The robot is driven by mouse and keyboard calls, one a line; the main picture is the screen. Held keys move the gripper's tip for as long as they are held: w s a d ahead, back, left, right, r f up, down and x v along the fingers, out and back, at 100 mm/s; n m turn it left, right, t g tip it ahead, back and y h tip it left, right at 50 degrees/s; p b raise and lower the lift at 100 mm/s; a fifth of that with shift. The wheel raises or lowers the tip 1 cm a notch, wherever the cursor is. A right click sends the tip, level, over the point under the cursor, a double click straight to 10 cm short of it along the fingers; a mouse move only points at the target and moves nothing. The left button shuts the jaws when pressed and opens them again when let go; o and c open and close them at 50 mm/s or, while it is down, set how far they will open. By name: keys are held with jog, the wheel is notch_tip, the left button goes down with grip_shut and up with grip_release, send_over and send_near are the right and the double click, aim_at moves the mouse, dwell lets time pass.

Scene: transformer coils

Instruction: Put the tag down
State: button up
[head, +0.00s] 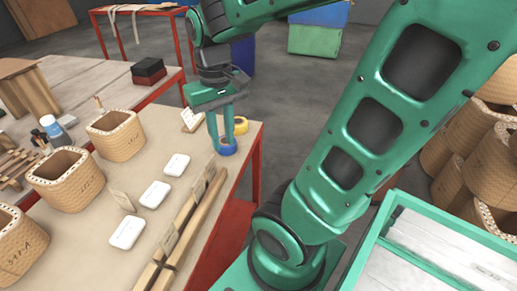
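My gripper (220,137) points down at the far right end of the table, over a blue tape roll (227,149). Its two green fingers stand apart, and I see no tag between them. Whether the fingers touch the roll I cannot tell. A small beige card, perhaps the tag (122,199), leans upright between the coils and the white boxes. A pale card-like piece (190,120) stands just left of my gripper. Another beige card (172,240) lies against the wooden bars. Which of these is the tag is not clear.
Woven coils (117,143) and (66,192) stand on the table (222,203). White boxes (155,194) lie in a row mid-table. Long wooden bars (195,215) run along the right edge. A yellow roll (239,125) sits behind the blue one. A green-rimmed bin (375,240) stands at right.

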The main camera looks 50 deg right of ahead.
jog(key=s+d+f+m, duration=0.2)
jog(key=s+d+m, duration=0.1)
jog(key=s, duration=0.6)
jog(key=shift+d+f, duration=0.3)
jog(key=shift+d, duration=0.45)
